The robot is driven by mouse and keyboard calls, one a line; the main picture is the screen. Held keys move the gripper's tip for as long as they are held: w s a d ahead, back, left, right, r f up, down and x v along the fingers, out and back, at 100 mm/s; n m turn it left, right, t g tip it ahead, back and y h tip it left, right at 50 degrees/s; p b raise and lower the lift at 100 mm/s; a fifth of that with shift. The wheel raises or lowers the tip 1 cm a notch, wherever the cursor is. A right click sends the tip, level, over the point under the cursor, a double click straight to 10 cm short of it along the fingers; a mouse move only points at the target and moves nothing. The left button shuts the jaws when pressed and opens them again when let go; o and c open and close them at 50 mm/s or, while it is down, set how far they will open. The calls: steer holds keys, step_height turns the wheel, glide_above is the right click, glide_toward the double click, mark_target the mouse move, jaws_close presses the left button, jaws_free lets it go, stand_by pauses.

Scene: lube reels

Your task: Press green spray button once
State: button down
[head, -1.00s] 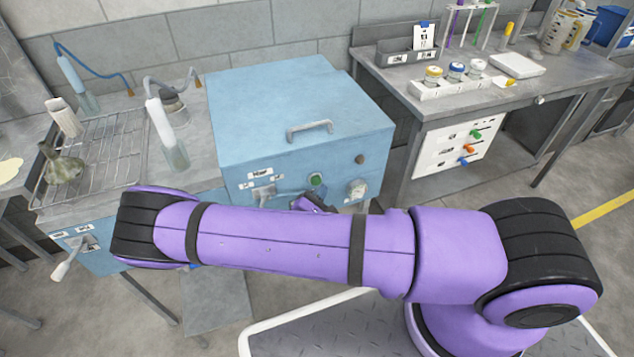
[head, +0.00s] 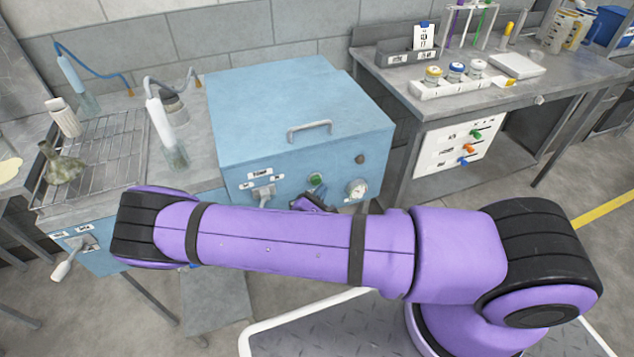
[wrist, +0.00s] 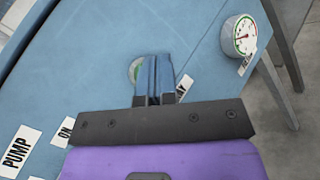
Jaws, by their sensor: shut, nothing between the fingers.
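The green button (head: 316,180) is a round button on the front of the blue cabinet (head: 290,97), below its handle. In the wrist view the button (wrist: 134,70) is mostly covered by my gripper (wrist: 153,60). Its fingers are shut together with nothing between them, and their tips overlap the button's right side in that view. I cannot tell whether they touch it. In the head view my gripper (head: 318,190) shows only in part, just below the button, behind my purple arm.
A pump switch (head: 263,192) is left of the button, and a round gauge (head: 357,189) is to its right. In the wrist view the gauge (wrist: 240,36) stands clear of my fingers. A wire rack (head: 95,160) with glassware is on the left bench.

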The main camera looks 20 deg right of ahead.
steer(key=shift+w, duration=0.15)
stand_by(0.6)
steer(key=shift+w, duration=0.25)
steer(key=shift+w, duration=0.5)
stand_by(0.8)
steer(key=shift+s, duration=0.95)
steer(key=s, duration=0.5)
stand_by(0.5)
steer(key=shift+r, duration=0.1)
stand_by(0.6)
